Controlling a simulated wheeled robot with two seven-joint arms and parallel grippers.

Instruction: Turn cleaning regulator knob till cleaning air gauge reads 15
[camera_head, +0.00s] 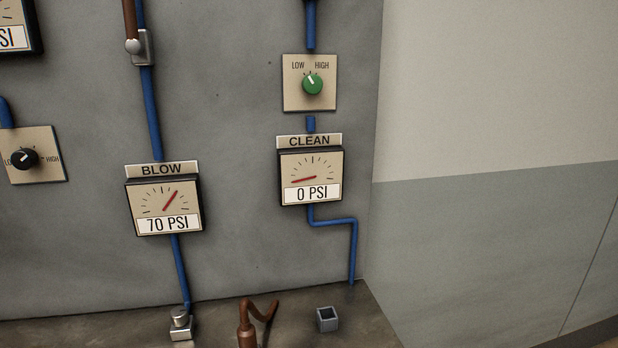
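The cleaning regulator knob (312,85) is green with a white pointer mark. It sits on a beige plate (290,99) marked LOW and HIGH, and its mark points up and slightly left, between the two words. Below it, the cleaning air gauge (311,168) under the CLEAN label (309,141) reads 0 PSI. Its red needle points left and slightly down. Neither of my grippers shows in the head view.
The BLOW gauge (163,197) to the left reads 70 PSI. A black knob (24,158) is at the far left. Blue pipes (354,250) run along the grey panel. A brown nozzle-like part (247,330) and a small square socket (327,319) are on the ledge below.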

